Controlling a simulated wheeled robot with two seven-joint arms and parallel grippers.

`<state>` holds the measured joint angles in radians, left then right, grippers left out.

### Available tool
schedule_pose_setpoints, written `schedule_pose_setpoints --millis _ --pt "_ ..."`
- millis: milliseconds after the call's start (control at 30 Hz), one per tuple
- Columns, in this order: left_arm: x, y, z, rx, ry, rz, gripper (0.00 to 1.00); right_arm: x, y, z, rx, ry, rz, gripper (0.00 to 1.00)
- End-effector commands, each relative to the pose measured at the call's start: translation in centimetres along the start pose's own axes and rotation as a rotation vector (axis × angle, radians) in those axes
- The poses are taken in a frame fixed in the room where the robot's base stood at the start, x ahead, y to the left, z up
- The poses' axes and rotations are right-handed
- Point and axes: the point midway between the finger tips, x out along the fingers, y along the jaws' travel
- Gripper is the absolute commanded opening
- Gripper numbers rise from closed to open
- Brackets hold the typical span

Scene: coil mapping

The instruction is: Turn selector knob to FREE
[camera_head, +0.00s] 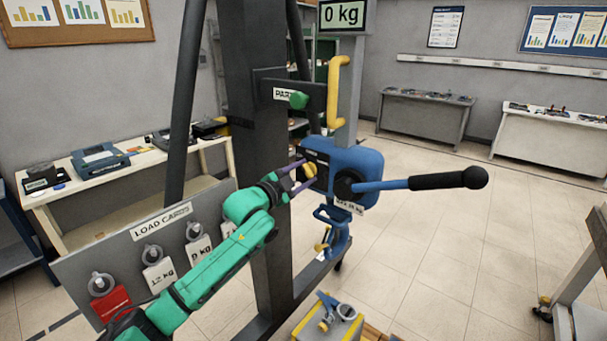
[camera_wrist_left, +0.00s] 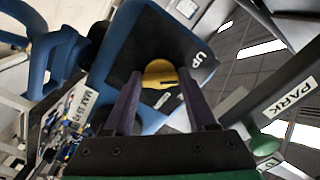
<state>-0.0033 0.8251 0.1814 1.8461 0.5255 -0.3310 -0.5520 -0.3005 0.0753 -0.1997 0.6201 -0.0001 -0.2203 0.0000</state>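The yellow selector knob (camera_head: 309,170) sits on the dark plate of the blue hoist body (camera_head: 362,165). In the left wrist view the knob (camera_wrist_left: 158,73) lies ahead between my finger tips, on the black plate. A white "UP" label (camera_wrist_left: 197,60) is right of it. A small white mark shows just below the knob; no FREE label is readable. My left gripper (camera_head: 294,176) reaches the plate from the left with its two purple fingers apart. In the left wrist view my left gripper (camera_wrist_left: 160,80) straddles the knob; firm contact cannot be told. My right gripper is out of view.
A blue lever with a black grip (camera_head: 440,181) sticks out right of the hoist. A PARK sign (camera_head: 286,94) with a green knob is on the post above. A board of load cards (camera_head: 150,245) stands front left.

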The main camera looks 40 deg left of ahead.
Motion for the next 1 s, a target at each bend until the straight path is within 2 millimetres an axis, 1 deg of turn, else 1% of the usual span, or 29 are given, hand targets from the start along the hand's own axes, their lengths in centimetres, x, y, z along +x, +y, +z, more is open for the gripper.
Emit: schedule_pose_setpoints --millis 167,367,1000 --pt "0.0 0.1 0.0 0.014 0.000 0.002 0.02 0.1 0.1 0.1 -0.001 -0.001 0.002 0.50" --pt "0.0 0.2 0.1 0.083 -0.001 0.003 0.02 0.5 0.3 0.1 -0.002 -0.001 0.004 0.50" --pt "0.0 0.2 0.1 0.550 -0.001 0.004 0.02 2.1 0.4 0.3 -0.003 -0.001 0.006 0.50"
